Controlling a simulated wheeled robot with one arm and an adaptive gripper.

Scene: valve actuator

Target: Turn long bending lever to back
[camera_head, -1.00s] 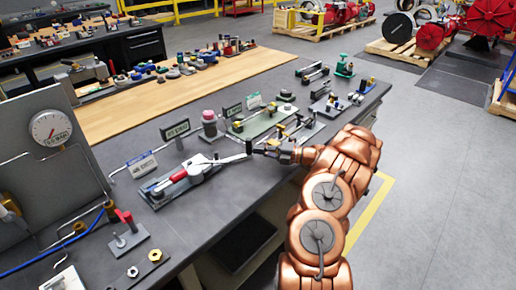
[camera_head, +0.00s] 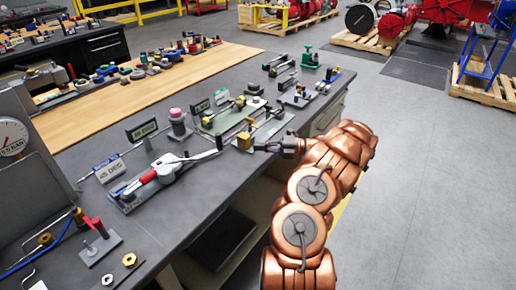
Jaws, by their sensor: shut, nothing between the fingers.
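The tube bender (camera_head: 165,165) lies on the dark bench left of centre, with a red grip (camera_head: 148,177) at its lower left. Its long pale lever (camera_head: 197,158) extends right from the bender head, toward the bench's front edge. My gripper (camera_head: 257,147) is to the right of the lever's tip, near the bench edge. It is shut and empty, and a gap shows between it and the lever. The fingertips are small and dark in this view.
A pink-topped cylinder (camera_head: 178,122) is behind the lever. A yellow block (camera_head: 243,141) and other fixtures sit close behind my gripper.

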